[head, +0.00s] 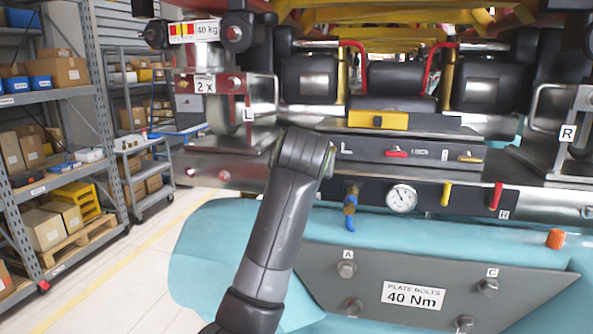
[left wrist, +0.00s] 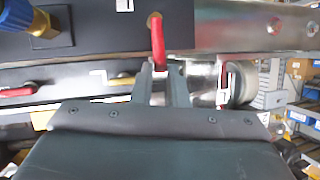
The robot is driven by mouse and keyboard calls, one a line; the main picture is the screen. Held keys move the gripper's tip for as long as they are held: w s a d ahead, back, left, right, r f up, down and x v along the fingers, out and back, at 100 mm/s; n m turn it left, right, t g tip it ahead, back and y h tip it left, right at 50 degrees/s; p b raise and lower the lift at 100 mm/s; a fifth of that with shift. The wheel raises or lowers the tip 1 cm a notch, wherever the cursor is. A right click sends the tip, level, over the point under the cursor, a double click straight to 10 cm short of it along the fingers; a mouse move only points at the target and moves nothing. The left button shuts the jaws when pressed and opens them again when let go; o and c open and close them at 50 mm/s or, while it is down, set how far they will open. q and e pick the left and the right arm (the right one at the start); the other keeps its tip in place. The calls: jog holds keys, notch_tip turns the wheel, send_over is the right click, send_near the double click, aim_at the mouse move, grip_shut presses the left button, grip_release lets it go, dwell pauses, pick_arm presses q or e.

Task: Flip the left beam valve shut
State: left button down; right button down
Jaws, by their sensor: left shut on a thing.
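The left beam valve has a red lever (left wrist: 159,42) on a brass pivot, set in a dark panel (left wrist: 85,35) in the left wrist view, which looks upside down against the head view. My left gripper (left wrist: 166,80) is shut on the free end of this lever, with a finger on either side. In the head view my left arm covers this lever and my fingertips. The same dark panel (head: 425,200) shows to the right of the arm, with a similar red lever (head: 496,196) at its right end. My right gripper is not in view.
A blue valve (head: 350,208), a gauge (head: 402,198) and a yellow lever (head: 446,194) sit on the panel. A second panel (head: 365,150) with small levers lies above. A bolted plate (head: 330,287) is below. Shelves (head: 50,95) stand left, beyond open floor.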

pick_arm(q)
jog(key=shift+d+f+m+y, duration=0.15)
jog(key=shift+m+y, duration=0.15)
dwell(0.4)
jog(key=c, duration=1.4)
grip_release()
